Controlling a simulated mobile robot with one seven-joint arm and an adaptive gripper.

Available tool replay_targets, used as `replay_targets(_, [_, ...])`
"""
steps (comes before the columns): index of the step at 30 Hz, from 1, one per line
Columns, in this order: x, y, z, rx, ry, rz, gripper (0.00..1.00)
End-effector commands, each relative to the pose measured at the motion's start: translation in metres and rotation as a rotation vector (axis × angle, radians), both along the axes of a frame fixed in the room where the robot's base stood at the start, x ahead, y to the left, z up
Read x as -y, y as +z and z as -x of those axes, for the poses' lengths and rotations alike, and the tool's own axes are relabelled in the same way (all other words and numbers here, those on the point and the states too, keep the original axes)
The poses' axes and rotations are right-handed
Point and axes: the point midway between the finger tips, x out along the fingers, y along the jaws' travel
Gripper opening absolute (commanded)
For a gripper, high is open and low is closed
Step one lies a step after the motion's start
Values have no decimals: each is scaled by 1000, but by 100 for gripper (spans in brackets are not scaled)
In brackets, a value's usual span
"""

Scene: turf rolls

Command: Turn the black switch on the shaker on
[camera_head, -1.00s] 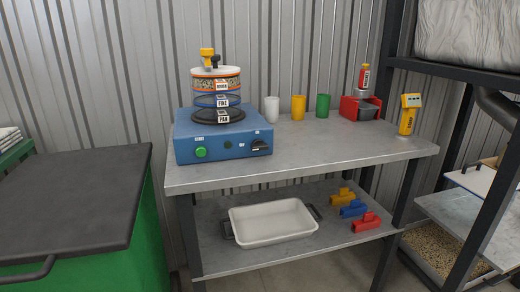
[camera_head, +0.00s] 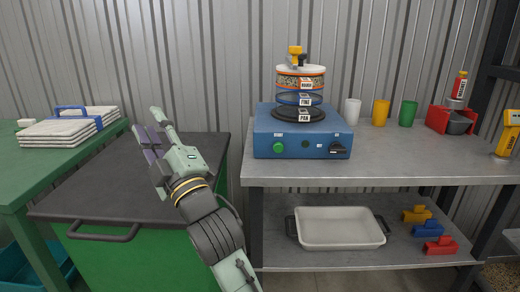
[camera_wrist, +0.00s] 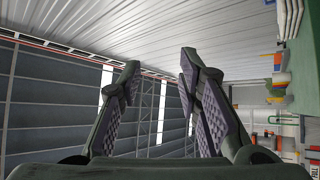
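The shaker (camera_head: 268,125) is a blue box on the grey workbench, with a stack of labelled sieves on top. The black switch (camera_head: 337,150) is at the right end of its front panel, near small labels; its setting is too small to tell. A green button (camera_head: 278,147) is at the left of the panel. My gripper (camera_head: 155,128) is raised over the black lid of the green bin, left of the shaker and apart from it. In the wrist view, its two fingers (camera_wrist: 160,63) are spread with nothing between them; the shaker does not show there.
The workbench (camera_head: 400,173) has white, yellow and green cups behind the shaker's right side. A red bin (camera_head: 437,118) and a yellow device (camera_head: 508,135) stand farther right. A white tray (camera_head: 340,228) lies on the lower shelf. The green bin's lid (camera_head: 100,195) is bare.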

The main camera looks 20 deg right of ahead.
Motion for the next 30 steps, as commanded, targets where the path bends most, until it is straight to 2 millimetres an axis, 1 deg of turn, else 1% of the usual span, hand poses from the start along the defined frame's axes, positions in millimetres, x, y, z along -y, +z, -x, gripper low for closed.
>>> replay_targets(1, [40, -10, -10, -28, -96, 46, 32])
replay_targets(2, [62, -16, -15, -49, -149, 77, 32])
replay_targets(3, [91, -25, -19, -76, -215, 115, 32])
replay_targets(4, [112, -32, -20, -97, -264, 144, 32])
replay_targets(5, [134, -39, -21, -119, -312, 174, 32])
replay_targets(6, [164, -48, -20, -151, -374, 212, 32])
replay_targets(7, [187, -55, -18, -176, -421, 239, 32])
replay_targets(8, [209, -62, -15, -202, -466, 266, 32])
replay_targets(9, [238, -71, -9, -238, -523, 302, 32])
replay_targets(11, [279, -85, 3, -291, -599, 352, 32])
replay_targets(12, [303, -94, 12, -328, -645, 381, 32])
replay_targets(15, [353, -112, 36, -404, -734, 442, 32])
replay_targets(18, [385, -124, 56, -460, -790, 482, 32])
replay_targets(22, [403, -132, 67, -494, -819, 506, 32])
replay_targets(26, [408, -132, 60, -500, -822, 511, 32])
replay_targets(30, [414, -130, 37, -501, -820, 511, 32])
